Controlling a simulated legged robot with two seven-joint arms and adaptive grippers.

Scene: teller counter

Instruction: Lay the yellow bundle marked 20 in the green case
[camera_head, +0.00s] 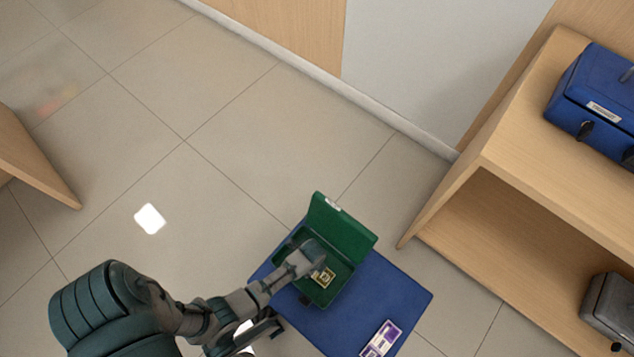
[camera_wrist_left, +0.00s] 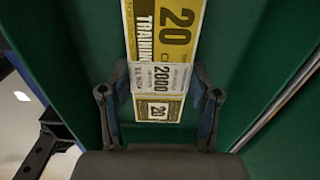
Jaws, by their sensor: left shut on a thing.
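The yellow bundle marked 20 (camera_head: 325,276) is inside the open green case (camera_head: 350,288), above or on its floor; I cannot tell which. In the left wrist view the bundle (camera_wrist_left: 172,30) lies lengthwise with its white band between my fingers, and green case walls (camera_wrist_left: 262,70) stand on both sides. My left gripper (camera_head: 314,262) reaches down into the case from the left and is shut on the bundle; its fingers also show in the left wrist view (camera_wrist_left: 159,96). The gripper hides part of the case. My right gripper is not in view.
The case stands on a blue surface (camera_head: 400,292) with its lid (camera_head: 340,228) raised at the back. A purple-and-white bundle (camera_head: 381,340) lies near the front. A wooden shelf (camera_head: 445,215) at the right holds a blue box (camera_head: 590,95) and a grey box (camera_head: 612,308).

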